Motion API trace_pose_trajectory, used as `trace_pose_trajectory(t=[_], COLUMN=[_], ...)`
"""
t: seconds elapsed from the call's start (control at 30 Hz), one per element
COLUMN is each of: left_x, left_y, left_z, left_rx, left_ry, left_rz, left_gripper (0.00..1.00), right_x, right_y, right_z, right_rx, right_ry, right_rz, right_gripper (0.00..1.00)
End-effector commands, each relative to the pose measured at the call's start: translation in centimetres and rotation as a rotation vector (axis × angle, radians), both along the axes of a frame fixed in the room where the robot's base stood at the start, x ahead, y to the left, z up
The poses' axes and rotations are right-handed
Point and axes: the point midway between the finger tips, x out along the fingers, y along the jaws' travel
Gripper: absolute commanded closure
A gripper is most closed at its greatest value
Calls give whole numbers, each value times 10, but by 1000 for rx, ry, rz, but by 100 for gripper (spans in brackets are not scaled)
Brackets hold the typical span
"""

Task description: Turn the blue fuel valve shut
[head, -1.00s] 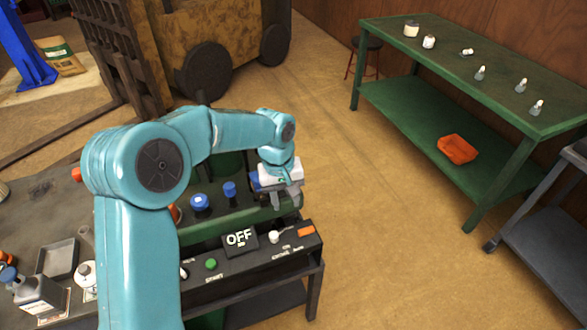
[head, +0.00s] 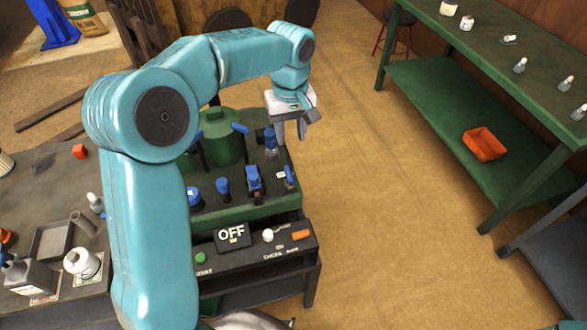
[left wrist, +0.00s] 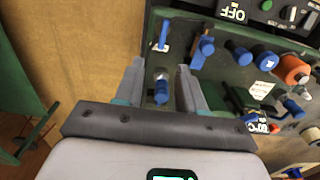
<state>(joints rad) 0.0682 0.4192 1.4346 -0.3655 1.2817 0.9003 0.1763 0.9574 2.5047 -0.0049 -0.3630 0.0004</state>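Several blue controls stand on the green machine (head: 232,216); I cannot tell for certain which one is the fuel valve. My left gripper (head: 290,130) is open above the machine's back right corner, fingers pointing down. A blue knob (head: 270,138) stands just left of and below its fingers. In the left wrist view a blue knob (left wrist: 161,90) shows between the two spread fingers (left wrist: 160,68); no contact is visible. A blue lever (head: 289,175) and a blue handle (head: 253,178) sit nearer the front. My right gripper is out of view.
A black control panel (head: 232,237) with an OFF display fronts the machine. A dark bench (head: 40,205) with bottles and a tray lies left. A green table (head: 500,60) with small bottles and an orange bin (head: 484,144) stands right. The floor between is clear.

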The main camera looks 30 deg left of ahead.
Motion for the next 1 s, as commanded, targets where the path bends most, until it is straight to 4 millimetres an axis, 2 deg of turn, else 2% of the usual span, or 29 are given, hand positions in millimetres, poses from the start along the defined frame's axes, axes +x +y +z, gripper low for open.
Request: trace_pose_trajectory(t=[0.4,0.6,0.8,1.0], left_x=[-6,-4,-2,0], left_y=[1,1,2,1], left_z=[-96,-133,-150,-152], left_rx=[-2,-3,-1,-1], left_ry=[7,5,1,0], left_rz=[-1,-1,0,0], left_gripper=[61,61,61,61], right_x=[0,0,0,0], right_y=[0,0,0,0], right_z=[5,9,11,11], right_rx=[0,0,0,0], right_ry=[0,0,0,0], right_rz=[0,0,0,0], right_gripper=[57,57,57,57])
